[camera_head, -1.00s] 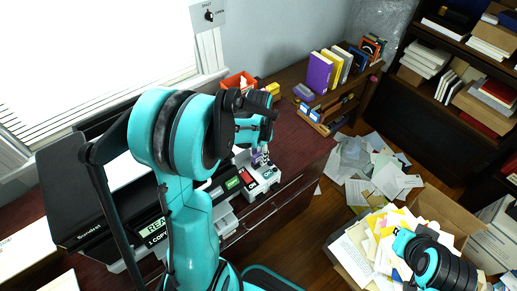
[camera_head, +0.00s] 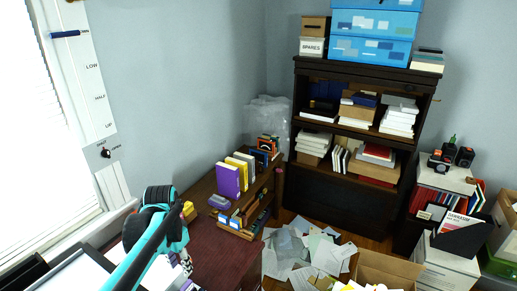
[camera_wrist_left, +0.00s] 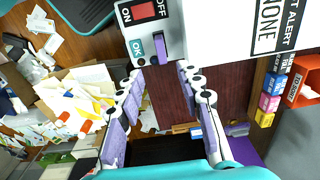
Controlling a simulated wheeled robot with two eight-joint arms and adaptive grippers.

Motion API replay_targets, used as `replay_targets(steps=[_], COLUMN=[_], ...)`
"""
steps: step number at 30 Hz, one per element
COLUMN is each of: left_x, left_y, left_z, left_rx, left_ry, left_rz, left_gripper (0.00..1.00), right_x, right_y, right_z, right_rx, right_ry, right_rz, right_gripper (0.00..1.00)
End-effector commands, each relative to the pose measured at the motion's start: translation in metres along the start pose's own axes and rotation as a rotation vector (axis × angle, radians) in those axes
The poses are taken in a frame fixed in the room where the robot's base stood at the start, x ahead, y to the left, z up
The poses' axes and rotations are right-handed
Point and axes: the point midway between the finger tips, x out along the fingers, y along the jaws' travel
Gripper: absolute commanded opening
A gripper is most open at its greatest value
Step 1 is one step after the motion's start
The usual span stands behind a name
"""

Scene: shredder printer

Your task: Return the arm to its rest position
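My left arm comes in at the lower left of the head view, with the left gripper (camera_head: 183,262) partly hidden below its dark and teal links, low over the dark red desk top. In the left wrist view the two purple-padded fingers of the left gripper (camera_wrist_left: 161,72) are spread apart with nothing between them. Just beyond the fingertips is a light grey control panel (camera_wrist_left: 175,25) with ON, OFF and OK marks and a purple slider (camera_wrist_left: 160,48). I cannot tell whether a fingertip touches the panel. My right gripper is not in view.
A desk (camera_head: 215,260) carries books (camera_head: 229,180) at its far end. Loose papers (camera_head: 300,250) lie on the floor beside a cardboard box (camera_head: 390,268). A dark bookcase (camera_head: 345,188) stands at the back. An orange bin (camera_wrist_left: 304,82) shows in the left wrist view.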

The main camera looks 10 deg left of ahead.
Motion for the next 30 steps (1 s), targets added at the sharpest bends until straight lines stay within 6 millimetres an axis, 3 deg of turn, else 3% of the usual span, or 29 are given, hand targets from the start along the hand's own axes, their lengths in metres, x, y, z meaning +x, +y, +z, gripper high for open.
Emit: replay_targets(steps=[8,16,21,30], left_x=[-0.004,0.013,0.024,0.026], left_y=[0.058,0.115,0.132,0.137], left_z=[0.022,0.05,0.059,0.061], left_rx=[-0.126,-0.29,-0.351,-0.374], left_ry=[0.188,0.46,0.566,0.603], left_rz=[-0.094,-0.131,-0.12,-0.113], left_gripper=[0.36,0.36,0.36,0.36], right_x=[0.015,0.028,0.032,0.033], right_y=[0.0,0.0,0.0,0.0], right_z=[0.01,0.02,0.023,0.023], right_rx=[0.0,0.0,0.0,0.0], right_ry=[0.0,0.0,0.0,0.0], right_rz=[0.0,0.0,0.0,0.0], right_gripper=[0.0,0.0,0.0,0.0])
